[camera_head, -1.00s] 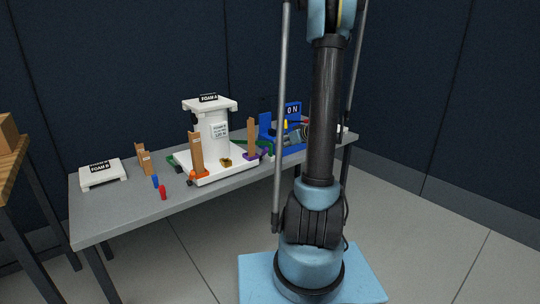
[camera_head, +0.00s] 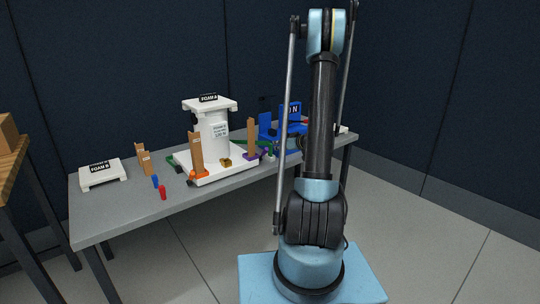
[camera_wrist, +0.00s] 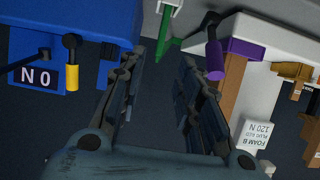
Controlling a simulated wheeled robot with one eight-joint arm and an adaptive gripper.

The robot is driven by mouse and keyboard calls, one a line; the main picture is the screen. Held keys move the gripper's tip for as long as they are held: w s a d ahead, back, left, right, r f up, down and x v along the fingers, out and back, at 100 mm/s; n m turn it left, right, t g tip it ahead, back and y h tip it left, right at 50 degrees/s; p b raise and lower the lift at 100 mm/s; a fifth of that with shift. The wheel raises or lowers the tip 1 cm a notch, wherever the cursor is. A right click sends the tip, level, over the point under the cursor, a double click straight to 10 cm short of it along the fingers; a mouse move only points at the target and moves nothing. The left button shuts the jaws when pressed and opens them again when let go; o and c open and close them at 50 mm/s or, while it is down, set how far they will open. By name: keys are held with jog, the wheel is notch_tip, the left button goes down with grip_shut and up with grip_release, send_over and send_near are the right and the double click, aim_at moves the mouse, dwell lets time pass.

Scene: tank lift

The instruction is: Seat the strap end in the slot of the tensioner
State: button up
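The blue tensioner station (camera_wrist: 75,22) fills the upper left of the wrist view, with a "0 N" display (camera_wrist: 36,77) and a yellow handle (camera_wrist: 71,76). In the head view the station (camera_head: 266,126) is at the right of the table, partly behind my arm. A green strap (camera_wrist: 168,32) and a purple piece with a dark knob (camera_wrist: 214,58) are at the top centre of the wrist view. I cannot tell which piece is the strap end, and no slot shows clearly. My gripper (camera_wrist: 163,58) is open, with nothing visible between its fingers.
Small blue (camera_head: 155,182) and red (camera_head: 163,193) pieces lie near the front edge.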

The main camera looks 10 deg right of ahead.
aim_at(271, 144)
jog(key=shift+r+x, duration=0.15)
jog(key=shift+x, duration=2.3)
jog(key=shift+r+x, duration=0.15)
jog(key=shift+x, duration=2.25)
jog(key=shift+w, duration=0.2)
jog(key=shift+c, duration=0.6)
grip_shut()
